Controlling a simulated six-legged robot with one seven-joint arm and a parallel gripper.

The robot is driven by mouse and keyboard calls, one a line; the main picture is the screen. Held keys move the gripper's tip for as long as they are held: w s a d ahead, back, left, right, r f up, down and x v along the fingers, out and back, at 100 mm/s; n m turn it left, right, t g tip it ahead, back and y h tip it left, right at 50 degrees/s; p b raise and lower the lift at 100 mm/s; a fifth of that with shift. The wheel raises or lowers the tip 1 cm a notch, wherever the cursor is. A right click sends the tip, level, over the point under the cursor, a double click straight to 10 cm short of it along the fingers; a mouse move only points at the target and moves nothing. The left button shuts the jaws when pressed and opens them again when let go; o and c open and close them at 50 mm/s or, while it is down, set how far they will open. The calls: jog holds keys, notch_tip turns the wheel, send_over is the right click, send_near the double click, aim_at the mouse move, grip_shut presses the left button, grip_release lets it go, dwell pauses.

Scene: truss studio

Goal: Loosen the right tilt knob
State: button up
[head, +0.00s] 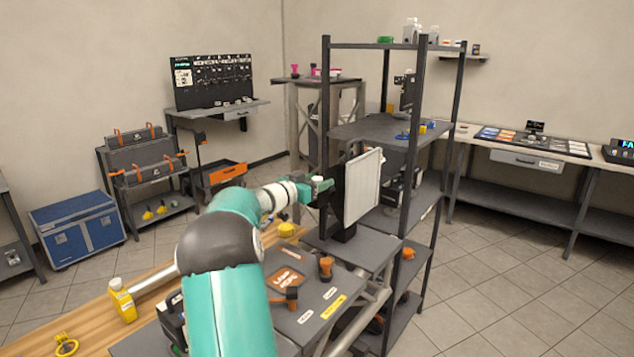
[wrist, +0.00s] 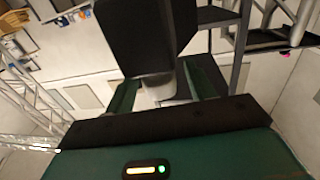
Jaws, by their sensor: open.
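The lamp panel (head: 362,187) stands upright on a dark stand (head: 335,234) on the grey worktop, its pale face turned right and its black side toward my arm. My gripper (head: 326,185) is close to that black side. In the wrist view my gripper (wrist: 165,88) is open, with one green finger on each side. A dark block-like part (wrist: 138,36) fills the view just beyond the fingers. A pale grey part shows between the fingers; I cannot tell if it is held. I cannot make out the right tilt knob in either view.
A dark shelf rack (head: 413,130) stands close behind and right of the panel. The worktop holds an orange-and-black tool (head: 326,268), another orange-handled tool (head: 288,297) and a label plate. A yellow bottle (head: 122,300) stands on the wooden bench. Floor at right is clear.

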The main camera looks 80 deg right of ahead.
jog(key=c, duration=1)
jog(key=shift+o, duration=0.2)
jog(key=shift+n+t+h, duration=0.3)
jog(key=shift+n+t, duration=0.1)
jog(key=shift+t, duration=0.1)
jog(key=shift+s+n+t+h, duration=0.1)
jog(key=shift+n+t+h, duration=0.4)
jog(key=shift+n+t, duration=1.2)
jog(key=shift+s+n+t+h, duration=0.1)
jog(key=shift+n+t+h, duration=0.65)
jog(key=shift+t, duration=1.65)
jog(key=shift+w+n+t+y, duration=0.1)
jog(key=shift+n+t+y, duration=0.35)
jog(key=shift+n+t, duration=0.95)
jog(key=shift+w+n+t+y, duration=0.1)
jog(key=shift+n+t+y, duration=0.3)
jog(key=shift+n+t, duration=1)
jog(key=shift+m+t, duration=0.25)
jog(key=shift+t, duration=0.45)
jog(key=o, duration=1)
jog(key=shift+c, duration=0.2)
